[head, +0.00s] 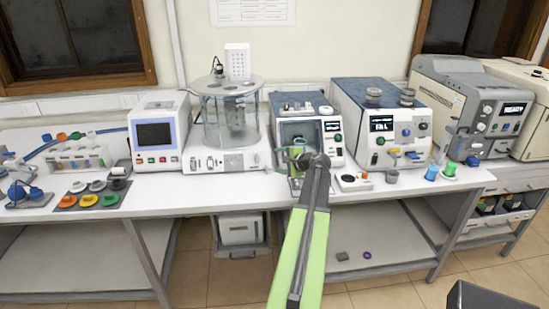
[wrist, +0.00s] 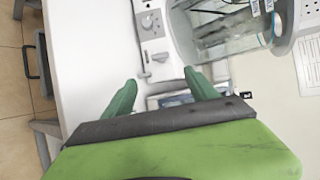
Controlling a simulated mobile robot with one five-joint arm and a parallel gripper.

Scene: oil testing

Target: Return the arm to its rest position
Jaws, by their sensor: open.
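My green arm (head: 300,250) reaches forward from the bottom middle of the head view, over the front edge of the white bench (head: 230,193). My gripper (head: 286,156) is at its far end, turned to the left, in front of the small tester with the open front (head: 333,137). In the wrist view my gripper (wrist: 160,82) shows two green fingers spread apart with nothing held between them. Whether the fingers touch the tester cannot be told.
A glass bath (head: 228,125) stands left of my gripper, and a blue-topped machine (head: 385,125) stands right. A black pad (head: 352,182) and small cups (head: 432,173) lie on the bench. A lower shelf (head: 375,240) is under it. Floor shows in front.

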